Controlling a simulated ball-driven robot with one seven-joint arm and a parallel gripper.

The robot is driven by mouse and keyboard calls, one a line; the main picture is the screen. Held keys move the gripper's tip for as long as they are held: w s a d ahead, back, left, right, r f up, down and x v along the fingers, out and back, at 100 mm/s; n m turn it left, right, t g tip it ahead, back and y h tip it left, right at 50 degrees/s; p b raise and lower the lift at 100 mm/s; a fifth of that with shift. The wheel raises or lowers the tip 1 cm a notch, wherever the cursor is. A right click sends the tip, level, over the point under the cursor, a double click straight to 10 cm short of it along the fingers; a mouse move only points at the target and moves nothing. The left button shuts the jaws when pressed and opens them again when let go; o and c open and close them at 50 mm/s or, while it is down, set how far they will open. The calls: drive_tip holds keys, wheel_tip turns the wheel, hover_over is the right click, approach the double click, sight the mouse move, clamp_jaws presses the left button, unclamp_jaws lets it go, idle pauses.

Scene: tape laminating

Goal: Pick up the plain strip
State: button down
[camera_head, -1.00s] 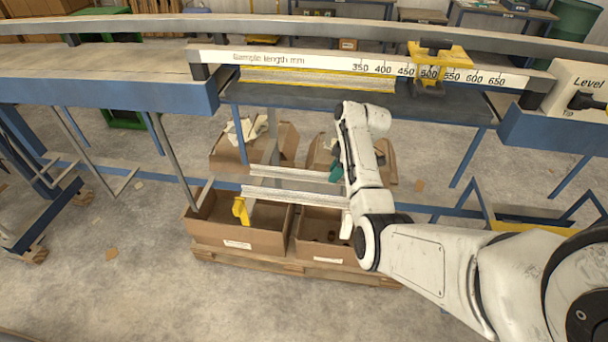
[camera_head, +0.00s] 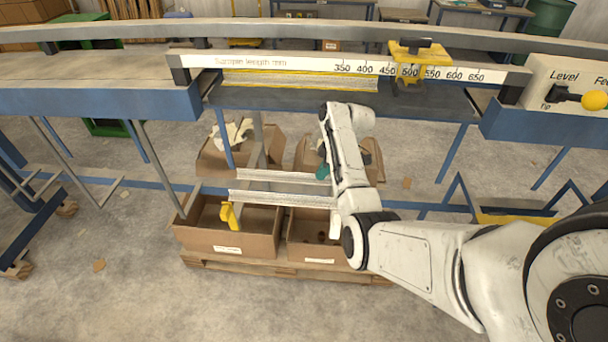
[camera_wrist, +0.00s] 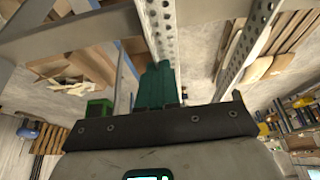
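I cannot tell whether this is the plain strip or more than one strip. My gripper is low, in front of and below the bench; its teal fingers (camera_head: 322,171) show beside my white arm in the head view, near the right end of a perforated metal rail. In the wrist view, the teal fingers (camera_wrist: 157,85) look together, with no clear gap and nothing visible between them. A perforated rail runs just beyond them.
Two perforated rails (camera_head: 283,199) span above open cardboard boxes (camera_head: 262,244) on a pallet. A yellow clamp (camera_head: 231,216) sits at the left box. A yellow slider (camera_head: 418,53) rides on the white length scale (camera_head: 275,63).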

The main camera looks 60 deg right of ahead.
drive_tip(key=shift+r+b, duration=0.3)
drive_tip(key=shift+r, duration=0.3)
wheel_tip(320, 180, up, 2)
drive_tip(key=shift+w+r+b, duration=0.1)
drive_tip(key=shift+b, duration=0.3)
drive_tip(key=s+a+p, duration=0.1)
drive_tip(key=s+a, duration=0.1)
drive_tip(key=s, duration=0.6)
drive_tip(key=s+a+p, duration=0.1)
drive_tip(key=s+a, duration=0.2)
drive_tip(key=s, duration=0.6)
drive_tip(key=shift+s+a, duration=0.15)
drive_tip(key=shift+a, duration=0.1)
